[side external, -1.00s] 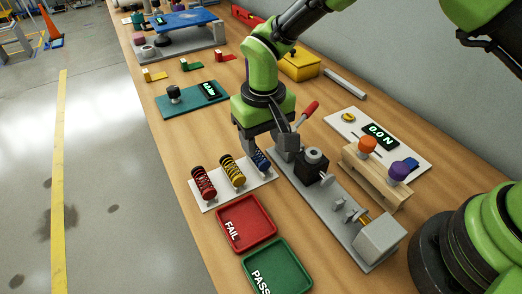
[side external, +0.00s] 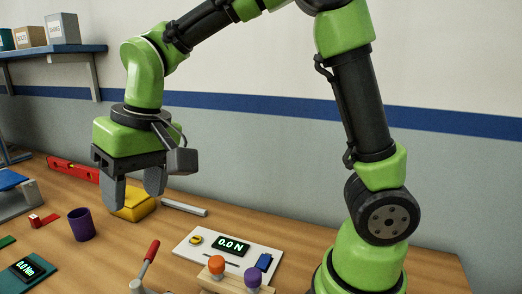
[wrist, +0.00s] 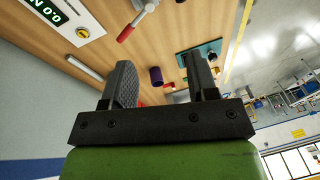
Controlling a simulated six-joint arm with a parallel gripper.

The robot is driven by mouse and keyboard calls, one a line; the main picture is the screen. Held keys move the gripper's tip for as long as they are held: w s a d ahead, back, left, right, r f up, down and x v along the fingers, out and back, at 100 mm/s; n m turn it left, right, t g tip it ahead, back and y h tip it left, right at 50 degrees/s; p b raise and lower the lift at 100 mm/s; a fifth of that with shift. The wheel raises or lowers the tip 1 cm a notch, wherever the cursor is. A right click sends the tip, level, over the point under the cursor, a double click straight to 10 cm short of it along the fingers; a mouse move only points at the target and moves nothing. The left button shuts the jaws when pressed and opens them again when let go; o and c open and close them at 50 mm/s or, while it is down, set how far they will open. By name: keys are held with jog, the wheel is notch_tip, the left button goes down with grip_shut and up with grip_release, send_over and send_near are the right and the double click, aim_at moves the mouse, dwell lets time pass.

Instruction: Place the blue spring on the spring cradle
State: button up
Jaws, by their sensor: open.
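My gripper (side external: 133,188) is raised above the bench at the left of the side view, fingers pointing down, in front of a yellow case. It also shows in the wrist view (wrist: 160,65), with its two grey fingers wide apart and no spring between them. The blue spring is not seen in either current view. I cannot make out the spring cradle. Only the top of the fixture with the red-handled lever (side external: 151,251) shows at the bottom edge of the side view; the lever also shows in the wrist view (wrist: 131,29).
The yellow case (side external: 136,208) and a purple cup (side external: 81,224) stand near my gripper. A force-readout panel (side external: 205,252) lies to the right, with orange (side external: 216,265) and purple (side external: 252,278) knobs before it. A shelf (side external: 60,50) hangs on the wall at the left.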

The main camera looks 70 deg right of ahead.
jog(key=s+d+r+m+t, duration=0.1)
jog(key=s+d+r+t, duration=0.1)
jog(key=s, duration=0.5)
jog(key=s+d+r+m+t, duration=0.1)
jog(key=s+d+r+t, duration=0.1)
jog(key=s+d, duration=0.3)
jog(key=s+r, duration=0.1)
jog(key=s, duration=0.2)
jog(key=shift+r+t, duration=0.15)
jog(key=shift+t, duration=0.15)
jog(key=shift+o, duration=0.9)
jog(key=shift+s, duration=0.4)
jog(key=shift+w, duration=0.1)
